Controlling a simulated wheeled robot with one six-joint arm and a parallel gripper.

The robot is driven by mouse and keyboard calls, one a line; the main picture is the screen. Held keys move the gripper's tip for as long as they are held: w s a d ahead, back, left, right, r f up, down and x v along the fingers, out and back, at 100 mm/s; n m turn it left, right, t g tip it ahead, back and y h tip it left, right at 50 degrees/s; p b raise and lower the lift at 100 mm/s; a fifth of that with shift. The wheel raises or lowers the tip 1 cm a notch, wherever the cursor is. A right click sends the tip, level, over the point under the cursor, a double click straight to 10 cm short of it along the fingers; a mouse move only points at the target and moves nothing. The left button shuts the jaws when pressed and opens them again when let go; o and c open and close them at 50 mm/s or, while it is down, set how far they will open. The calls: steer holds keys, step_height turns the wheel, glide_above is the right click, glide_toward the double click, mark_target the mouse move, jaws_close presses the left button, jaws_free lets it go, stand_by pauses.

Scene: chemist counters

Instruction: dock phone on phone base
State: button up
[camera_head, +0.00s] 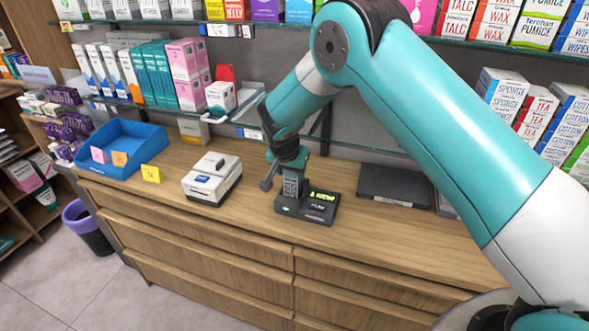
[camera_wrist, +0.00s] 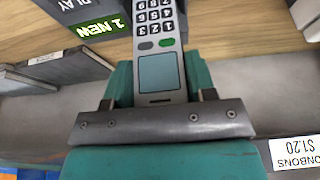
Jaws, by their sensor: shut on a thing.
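The phone (camera_head: 292,187) is a slim grey handset with a keypad, standing upright in the head view. My gripper (camera_head: 290,166) is shut on its upper part from above. The phone base (camera_head: 318,209) is a dark unit on the counter with a lit green display. The phone's lower end meets the left part of the base; I cannot tell whether it is fully seated. In the wrist view, the phone's keypad and blank screen (camera_wrist: 159,73) show between the fingers of my gripper (camera_wrist: 158,98). The base's "1 NEW" display (camera_wrist: 103,30) is at upper left; the phone's bottom is cut off.
A white card-printer-like machine (camera_head: 212,178) and a blue tray (camera_head: 122,148) with sticky notes stand to the left on the wooden counter (camera_head: 250,225). A dark flat box (camera_head: 395,186) lies right of the base. Stocked glass shelves (camera_head: 375,154) run behind.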

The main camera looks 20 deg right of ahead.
steer(key=o, duration=0.7)
steer(key=shift+c, duration=0.2)
steer(key=p+v, duration=0.5)
steer(key=v, duration=0.6)
steer(key=shift+w, duration=0.1)
